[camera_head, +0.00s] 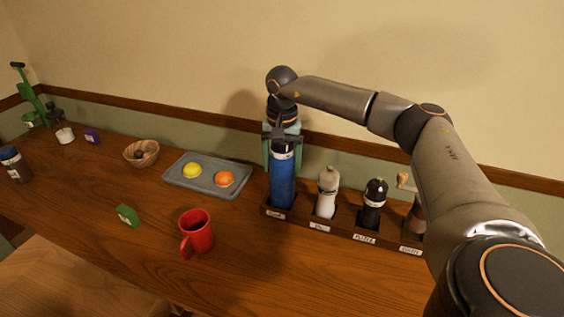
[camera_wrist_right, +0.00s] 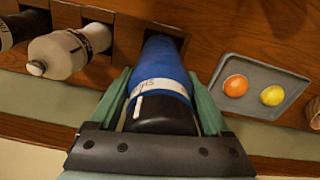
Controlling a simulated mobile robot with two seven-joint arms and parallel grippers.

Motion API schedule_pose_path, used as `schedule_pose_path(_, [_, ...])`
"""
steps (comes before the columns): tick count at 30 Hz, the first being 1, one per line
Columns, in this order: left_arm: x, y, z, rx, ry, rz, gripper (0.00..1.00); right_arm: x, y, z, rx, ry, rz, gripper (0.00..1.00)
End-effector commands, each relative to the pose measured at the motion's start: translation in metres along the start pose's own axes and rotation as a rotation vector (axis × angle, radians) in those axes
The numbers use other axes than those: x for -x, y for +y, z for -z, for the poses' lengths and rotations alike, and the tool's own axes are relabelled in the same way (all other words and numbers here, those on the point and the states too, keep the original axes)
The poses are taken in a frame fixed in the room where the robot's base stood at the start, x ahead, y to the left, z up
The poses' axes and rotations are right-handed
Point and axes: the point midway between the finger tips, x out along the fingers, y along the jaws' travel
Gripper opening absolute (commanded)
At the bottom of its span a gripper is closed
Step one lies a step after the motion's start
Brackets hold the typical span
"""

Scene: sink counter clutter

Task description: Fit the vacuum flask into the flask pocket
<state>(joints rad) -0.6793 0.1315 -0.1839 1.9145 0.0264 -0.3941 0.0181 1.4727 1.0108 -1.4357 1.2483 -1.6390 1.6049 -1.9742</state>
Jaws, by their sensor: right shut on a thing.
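The blue vacuum flask (camera_head: 283,186) stands about upright at the left end of the wooden rack (camera_head: 341,233), its lower end down in the leftmost pocket, behind the rack's front wall. My right gripper (camera_head: 283,158) is above it, shut on its upper part with a green finger on either side. In the right wrist view the flask (camera_wrist_right: 166,65) shows a white band and black top between the fingers, and its far end enters the pocket opening. Whether its base touches the pocket floor is hidden. My left gripper is not in view.
The rack's other pockets hold a white-grey shaker (camera_head: 327,190), a dark mill (camera_head: 372,203) and a grinder (camera_head: 416,212). A grey tray (camera_head: 185,184) with a lemon and an orange lies left.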

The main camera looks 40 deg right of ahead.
Motion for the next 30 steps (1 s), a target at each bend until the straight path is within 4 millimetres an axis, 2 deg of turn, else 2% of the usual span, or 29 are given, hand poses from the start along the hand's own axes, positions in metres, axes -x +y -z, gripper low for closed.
schedule_pose_path(11, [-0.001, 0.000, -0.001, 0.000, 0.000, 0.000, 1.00, -0.004, -0.001, 0.000, -0.001, 0.000, 0.003, 0.00])
schedule_pose_path(12, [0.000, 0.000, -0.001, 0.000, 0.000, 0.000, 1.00, -0.004, 0.000, 0.000, -0.001, 0.000, 0.001, 0.86])
schedule_pose_path(15, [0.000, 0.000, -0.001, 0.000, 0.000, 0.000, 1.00, -0.004, 0.000, 0.000, 0.000, -0.001, 0.001, 0.97])
schedule_pose_path(16, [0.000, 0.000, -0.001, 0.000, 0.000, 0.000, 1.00, -0.004, 0.000, 0.000, 0.000, -0.001, 0.001, 1.00])
schedule_pose_path(24, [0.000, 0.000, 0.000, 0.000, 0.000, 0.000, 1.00, -0.001, 0.000, 0.000, 0.000, 0.000, 0.002, 1.00])
schedule_pose_path(26, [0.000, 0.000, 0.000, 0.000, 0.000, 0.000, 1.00, 0.003, -0.001, 0.000, 0.000, 0.001, 0.003, 1.00])
schedule_pose_path(30, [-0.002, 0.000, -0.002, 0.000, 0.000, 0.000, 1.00, 0.024, -0.001, 0.000, 0.000, 0.002, 0.006, 1.00])
